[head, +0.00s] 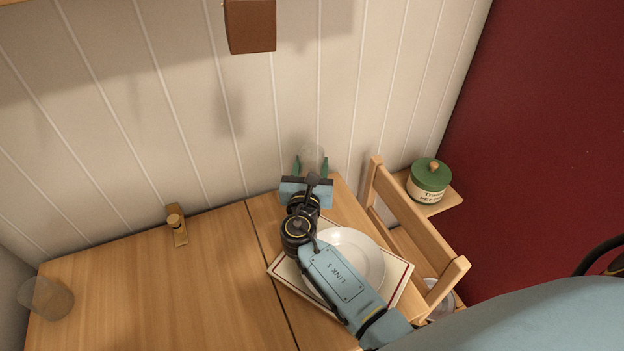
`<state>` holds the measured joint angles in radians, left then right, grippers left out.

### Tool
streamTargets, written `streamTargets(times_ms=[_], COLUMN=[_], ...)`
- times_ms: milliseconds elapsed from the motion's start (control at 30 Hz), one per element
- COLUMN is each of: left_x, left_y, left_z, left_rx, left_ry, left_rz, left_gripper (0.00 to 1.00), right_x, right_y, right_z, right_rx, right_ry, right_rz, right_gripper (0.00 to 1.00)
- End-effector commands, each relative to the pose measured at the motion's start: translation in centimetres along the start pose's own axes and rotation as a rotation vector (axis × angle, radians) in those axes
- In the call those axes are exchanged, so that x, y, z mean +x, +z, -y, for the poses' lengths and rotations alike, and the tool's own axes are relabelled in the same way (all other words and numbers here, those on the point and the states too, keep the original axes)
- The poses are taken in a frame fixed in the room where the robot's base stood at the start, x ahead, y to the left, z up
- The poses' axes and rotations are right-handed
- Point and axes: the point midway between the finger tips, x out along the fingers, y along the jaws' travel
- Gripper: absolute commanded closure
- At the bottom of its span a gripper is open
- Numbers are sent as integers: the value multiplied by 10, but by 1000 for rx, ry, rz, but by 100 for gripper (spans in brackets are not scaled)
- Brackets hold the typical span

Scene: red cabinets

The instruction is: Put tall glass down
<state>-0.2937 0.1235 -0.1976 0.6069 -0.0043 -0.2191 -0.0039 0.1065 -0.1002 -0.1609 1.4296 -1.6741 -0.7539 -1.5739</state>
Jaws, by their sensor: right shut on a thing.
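A clear tall glass (313,155) is held between the green fingers of my right gripper (311,168). The gripper is shut on it, near the back edge of the wooden table (150,285) by the panelled wall. The glass is see-through, and its base is hidden behind the gripper, so I cannot tell whether it touches the table. My right arm reaches over a white plate (362,262) and hides part of it. My left gripper does not show.
The plate lies on a cream, red-edged mat (400,285). Another clear glass (47,298) is at the table's left end. A brass fitting (177,225) is at the back edge. A wooden chair (415,235) and a green-lidded jar (429,182) are right. The table's middle left is clear.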

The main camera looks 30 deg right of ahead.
Motion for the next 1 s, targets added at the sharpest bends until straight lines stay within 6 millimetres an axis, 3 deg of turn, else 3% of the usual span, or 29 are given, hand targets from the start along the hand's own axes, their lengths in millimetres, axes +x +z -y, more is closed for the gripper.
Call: streamTargets(times_ms=[133, 600, 633, 700, 767, 1000], left_x=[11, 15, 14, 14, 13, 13], left_y=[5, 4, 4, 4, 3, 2], left_z=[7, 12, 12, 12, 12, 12], left_rx=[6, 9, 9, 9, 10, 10], left_ry=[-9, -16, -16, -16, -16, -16], left_rz=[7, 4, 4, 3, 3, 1], left_gripper=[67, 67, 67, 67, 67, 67], right_x=[0, 0, 0, 0, 0, 0], right_y=[-22, -29, -29, -28, -28, -28], right_z=[-1, -1, -1, -1, -1, -1], right_rx=[-2, 1, 0, 0, 0, 0], right_ry=[0, 1, 1, 1, 1, 1], right_rz=[0, 1, -1, -1, -1, -1], right_gripper=[81, 81, 49, 40, 32, 31])
